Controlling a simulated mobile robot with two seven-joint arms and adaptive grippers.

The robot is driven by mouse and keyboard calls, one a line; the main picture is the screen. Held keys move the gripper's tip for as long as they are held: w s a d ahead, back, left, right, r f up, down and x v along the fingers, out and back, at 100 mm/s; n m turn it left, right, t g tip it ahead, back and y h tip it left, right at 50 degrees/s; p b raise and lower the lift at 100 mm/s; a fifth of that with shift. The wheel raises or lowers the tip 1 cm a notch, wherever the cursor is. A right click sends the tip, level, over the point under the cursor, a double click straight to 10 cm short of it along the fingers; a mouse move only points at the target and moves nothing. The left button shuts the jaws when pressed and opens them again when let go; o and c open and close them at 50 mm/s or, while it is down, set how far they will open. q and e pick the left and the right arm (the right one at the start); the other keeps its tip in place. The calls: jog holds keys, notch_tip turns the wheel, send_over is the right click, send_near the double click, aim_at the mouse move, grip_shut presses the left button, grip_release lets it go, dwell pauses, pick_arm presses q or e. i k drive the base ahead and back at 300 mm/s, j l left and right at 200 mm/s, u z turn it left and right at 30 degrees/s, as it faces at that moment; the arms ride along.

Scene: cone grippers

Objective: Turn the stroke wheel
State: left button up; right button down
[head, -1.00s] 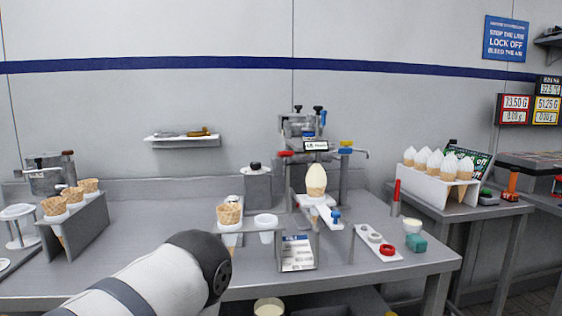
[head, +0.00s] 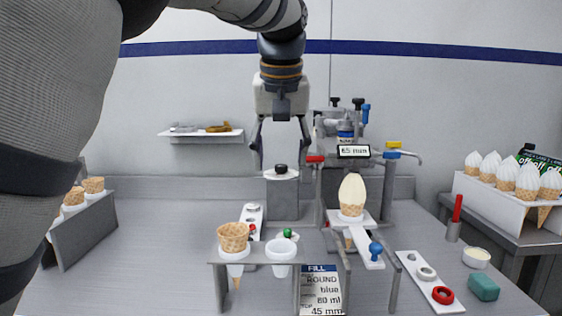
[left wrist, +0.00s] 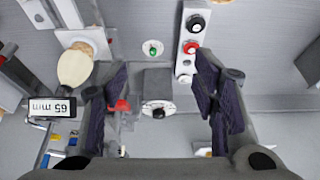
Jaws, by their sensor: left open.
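A black knob on a white disc (head: 281,170) tops a grey box at the back of the bench; it looks like the stroke wheel. The wrist view also shows this knob (left wrist: 158,113). My left gripper (head: 283,155) points down above it, open and empty, one finger on either side in the head view. It does not seem to touch the knob. In the left wrist view the open fingers (left wrist: 162,75) frame the grey box. A display (head: 353,152) on the filling machine reads 65 mm. My right gripper is not in view.
A cone stand (head: 257,255) and a fill card (head: 321,290) are in front.

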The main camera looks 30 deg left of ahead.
aim_at(280, 169)
jog(key=i+j, duration=0.75)
jog(key=i, duration=0.1)
